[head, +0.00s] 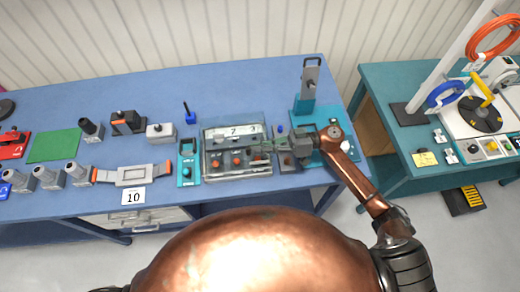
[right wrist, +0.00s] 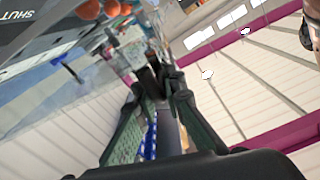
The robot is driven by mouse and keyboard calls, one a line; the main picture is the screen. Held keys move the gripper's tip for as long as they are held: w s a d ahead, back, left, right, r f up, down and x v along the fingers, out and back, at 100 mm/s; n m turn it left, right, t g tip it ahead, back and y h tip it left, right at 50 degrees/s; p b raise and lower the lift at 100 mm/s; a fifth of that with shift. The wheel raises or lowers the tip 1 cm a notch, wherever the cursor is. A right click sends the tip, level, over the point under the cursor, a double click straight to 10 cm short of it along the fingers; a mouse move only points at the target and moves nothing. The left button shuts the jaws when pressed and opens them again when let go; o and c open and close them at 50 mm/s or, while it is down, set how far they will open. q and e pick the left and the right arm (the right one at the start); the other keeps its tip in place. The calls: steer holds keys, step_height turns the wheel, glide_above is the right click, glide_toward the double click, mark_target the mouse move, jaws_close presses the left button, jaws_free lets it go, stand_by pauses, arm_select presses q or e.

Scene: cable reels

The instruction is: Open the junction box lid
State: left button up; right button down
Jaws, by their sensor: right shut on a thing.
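The junction box (head: 208,172) is a grey case with a clear lid, a white "7" label and several orange knobs, near the middle of the blue table. My right gripper (head: 268,145) comes in from the right and is shut at the right side of the clear lid. In the right wrist view the green-padded fingers (right wrist: 158,95) reach toward a see-through part, and orange knobs (right wrist: 100,8) show at the top. The fingers hide the grip point, and the lid's exact angle is hard to tell. My left gripper is not in view.
A teal switch unit (head: 188,172) stands just left of the box. A teal stand with a grey upright (head: 308,85) is behind my right gripper. A tool with orange grips (head: 132,175) and a "10" card (head: 132,196) lie farther left. A second teal table (head: 400,80) is at right.

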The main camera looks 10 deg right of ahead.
steer(key=w+r+m+p, duration=0.5)
steer(key=w+r+p, duration=0.2)
steer(key=w+p, duration=0.1)
steer(key=shift+r+p, duration=0.25)
steer(key=shift+p, duration=0.3)
steer(key=shift+w, duration=0.1)
steer(key=c, duration=2)
jaws_free()
steer(key=d, duration=1.2)
steer(key=shift+c, duration=0.4)
